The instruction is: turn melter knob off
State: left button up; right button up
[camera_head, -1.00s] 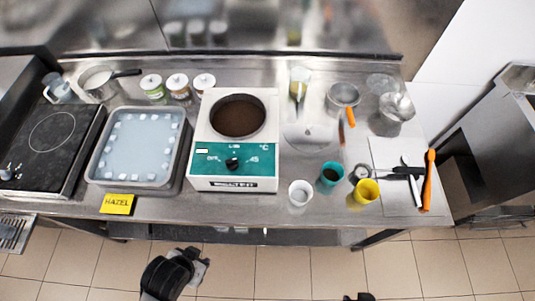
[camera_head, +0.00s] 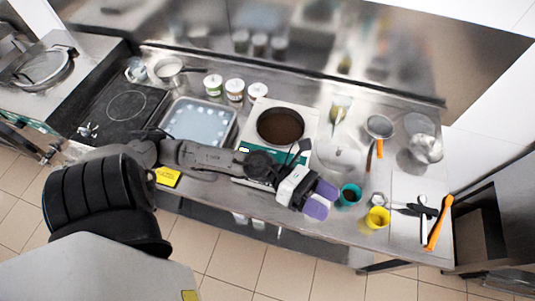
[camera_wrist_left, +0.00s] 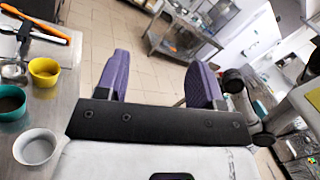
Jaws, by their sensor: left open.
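The melter (camera_head: 310,128) is a white box on the counter with a round well of dark brown content. Its green front panel (camera_head: 258,149) is mostly covered by my left arm, and the knob is hidden behind the arm. My left gripper (camera_head: 320,200) hangs at the counter's front edge, to the right of and in front of the melter, with purple fingertips. It is open and empty. In the left wrist view its two fingers (camera_wrist_left: 159,80) stand wide apart over the floor. My right gripper is not in view.
A teal cup (camera_head: 350,194) and a yellow cup (camera_head: 377,218) stand close right of the gripper. A white cup (camera_wrist_left: 35,146) shows in the left wrist view. An orange-handled tool (camera_head: 439,222) lies right.

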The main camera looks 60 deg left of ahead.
pick_arm(q)
jog(key=s+a+f+m+g+y+p, duration=0.1)
jog(key=a+f+m+g+y+p, duration=0.15)
jog(key=a+m+g+y, duration=0.5)
jog(key=s+a+f+m+g+y+p, duration=0.25)
jog(key=a+m+y, duration=0.6)
jog(key=a, duration=0.65)
jog(key=f+p, duration=0.1)
jog(key=f, duration=0.3)
jog(key=f+p, duration=0.1)
jog(key=f, duration=0.3)
jog(key=f+p, duration=0.1)
jog(key=f, duration=0.3)
jog(key=shift+w+f, duration=0.15)
jog(key=shift+w, duration=0.1)
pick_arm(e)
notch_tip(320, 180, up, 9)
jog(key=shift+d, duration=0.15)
pick_arm(q)
jog(key=shift+c, duration=0.2)
jog(key=shift+n, duration=0.3)
jog(key=c, duration=0.9)
